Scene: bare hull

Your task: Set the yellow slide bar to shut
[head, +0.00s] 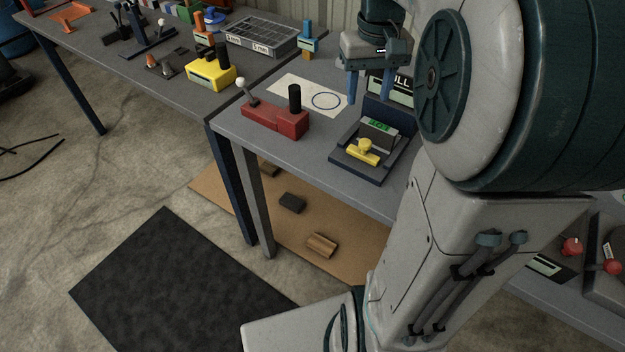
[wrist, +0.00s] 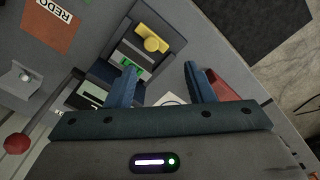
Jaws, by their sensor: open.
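The yellow slide bar (head: 362,151) sits low on the front of a dark fixture (head: 366,171) near the table's front edge. It has a round knob on top. A small green display is on the block behind it, its text too small to read surely. The slide bar also shows in the wrist view (wrist: 152,42), beyond my left fingertip. My gripper (head: 367,97) is open and empty, above and behind the fixture in the head view. In the wrist view my blue fingers (wrist: 158,68) are spread apart, and neither touches the yellow bar.
A red box with a black post (head: 275,121) stands left of the fixture, beside a white sheet with a blue circle (head: 325,100). A yellow box (head: 210,72) and a compartment tray (head: 260,37) are farther back. Red-knobbed devices (head: 571,246) are at right.

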